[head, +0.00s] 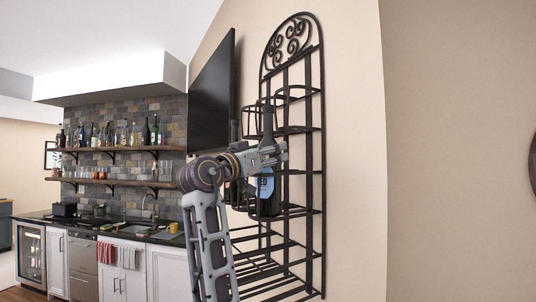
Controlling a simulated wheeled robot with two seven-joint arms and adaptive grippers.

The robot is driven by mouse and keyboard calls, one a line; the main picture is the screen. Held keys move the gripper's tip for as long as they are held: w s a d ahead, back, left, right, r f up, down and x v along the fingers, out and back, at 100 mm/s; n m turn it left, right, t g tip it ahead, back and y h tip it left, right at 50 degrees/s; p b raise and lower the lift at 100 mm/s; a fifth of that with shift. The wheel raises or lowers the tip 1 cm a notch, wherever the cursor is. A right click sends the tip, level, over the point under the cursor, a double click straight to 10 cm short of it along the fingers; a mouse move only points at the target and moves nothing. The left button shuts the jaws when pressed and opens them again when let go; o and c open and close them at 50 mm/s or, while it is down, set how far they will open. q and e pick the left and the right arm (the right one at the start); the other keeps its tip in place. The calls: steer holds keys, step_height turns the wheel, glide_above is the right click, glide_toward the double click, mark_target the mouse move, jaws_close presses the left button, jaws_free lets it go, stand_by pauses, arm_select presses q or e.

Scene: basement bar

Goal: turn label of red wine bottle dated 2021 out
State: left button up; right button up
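A dark wine bottle (267,205) with a light blue label (265,184) stands upright in the black wall rack. Part of the label faces me, with a few dark letters showing; I cannot read a date. The neck shows above the fingers and the body below. Whether the fingers are closed around the bottle or only beside it is not clear.
The tall black metal rack (314,190) is fixed to the beige wall, with hoops above and empty bars below. A black television (211,95) hangs left of it. Shelves of bottles (121,153) and a counter (130,237) stand further back left.

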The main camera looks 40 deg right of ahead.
steer(key=c, duration=0.4)
steer(key=shift+g, duration=0.4)
steer(key=shift+m+g+p, duration=1.05)
steer(key=shift+m+g, duration=0.3)
steer(key=shift+g, duration=0.9)
steer(key=shift+m+g+p, duration=1)
steer(key=shift+m+g, duration=0.35)
steer(key=shift+g, duration=0.9)
steer(key=shift+m+g, duration=0.3)
steer(key=shift+g, duration=0.2)
steer(key=o, duration=0.9)
steer(key=shift+c, duration=0.2)
